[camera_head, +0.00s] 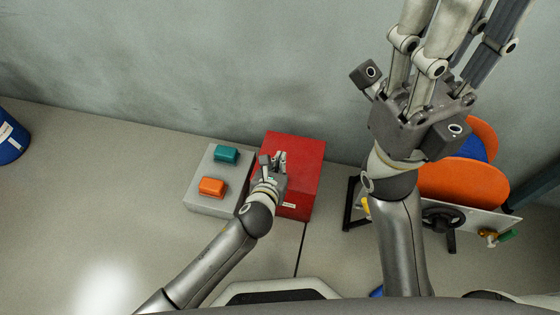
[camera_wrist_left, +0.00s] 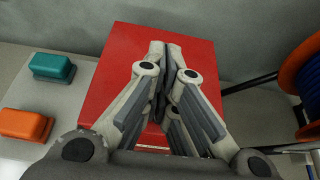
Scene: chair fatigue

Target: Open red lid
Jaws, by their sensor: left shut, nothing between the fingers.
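A red box with a flat red lid (camera_head: 303,151) stands against the wall; the lid looks shut. A small pale label is on its front. In the left wrist view the red lid (camera_wrist_left: 200,55) fills the middle behind the fingers. My left gripper (camera_head: 279,156) is shut and empty, over the lid's left part in the head view. Whether its fingertips touch the lid cannot be told. My right gripper (camera_head: 445,40) is raised high at the right, its fingertips cut off by the frame's top edge, away from the box.
Left of the box is a grey panel (camera_head: 203,194) with a teal button (camera_head: 226,154) and an orange button (camera_head: 212,187). An orange reel (camera_head: 465,183) on a black stand is at right. A blue bin (camera_head: 10,140) is far left. Floor between is clear.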

